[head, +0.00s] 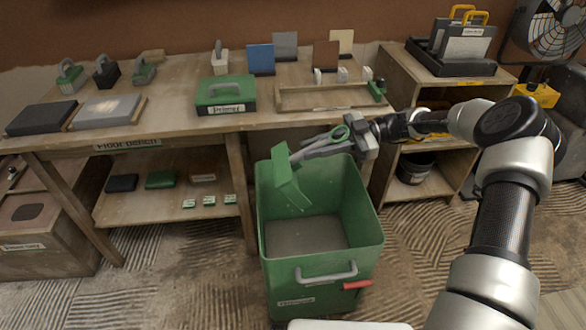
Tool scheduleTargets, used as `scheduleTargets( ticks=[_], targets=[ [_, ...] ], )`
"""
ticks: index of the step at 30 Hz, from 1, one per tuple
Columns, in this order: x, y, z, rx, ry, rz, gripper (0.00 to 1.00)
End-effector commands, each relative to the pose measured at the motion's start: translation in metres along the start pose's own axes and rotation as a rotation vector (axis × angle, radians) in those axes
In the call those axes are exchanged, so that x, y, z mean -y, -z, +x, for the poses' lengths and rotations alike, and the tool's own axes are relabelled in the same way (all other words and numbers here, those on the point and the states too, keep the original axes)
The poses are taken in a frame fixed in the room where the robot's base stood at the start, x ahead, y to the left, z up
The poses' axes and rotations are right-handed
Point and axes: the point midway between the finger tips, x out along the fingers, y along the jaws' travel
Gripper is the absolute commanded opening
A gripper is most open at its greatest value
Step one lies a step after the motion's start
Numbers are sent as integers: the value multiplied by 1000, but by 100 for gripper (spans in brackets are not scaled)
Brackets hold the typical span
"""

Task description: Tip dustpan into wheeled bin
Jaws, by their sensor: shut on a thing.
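A green dustpan (289,182) hangs steeply tilted over the left part of the wheeled bin's opening, its pan pointing down. The green wheeled bin (323,272) stands open on the floor in front of the bench, with a grey handle and a red lever on its front. My gripper (340,144) is above the bin's back rim, shut on the dustpan's handle end, where a green ring shows. The bin floor that I can see looks grey and bare. The fingers' exact contact with the handle is too small to make out.
A wooden bench (180,101) behind the bin bears trowels, boards, a green box (225,94) and a shallow wooden tray (329,96). A shelf unit (443,80) stands at the right, near my arm. Ridged floor lies open left of the bin.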

Motion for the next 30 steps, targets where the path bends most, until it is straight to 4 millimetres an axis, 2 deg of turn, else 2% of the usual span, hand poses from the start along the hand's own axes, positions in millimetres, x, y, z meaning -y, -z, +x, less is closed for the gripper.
scheduleTargets(
  ticks=[6, 9, 17, 22, 24, 30],
  targets=[
    [0, 1, 0, 0, 0, -1, 0],
    [-1, 7, 0, 47, 11, 1, 0],
    [-6, 31, -3, 457, 86, 25, 0],
    [-9, 50, -4, 789, 150, 46, 0],
    [-9, 52, -5, 898, 169, 58, 0],
    [-8, 49, -9, 1004, 183, 77, 0]
  ],
)
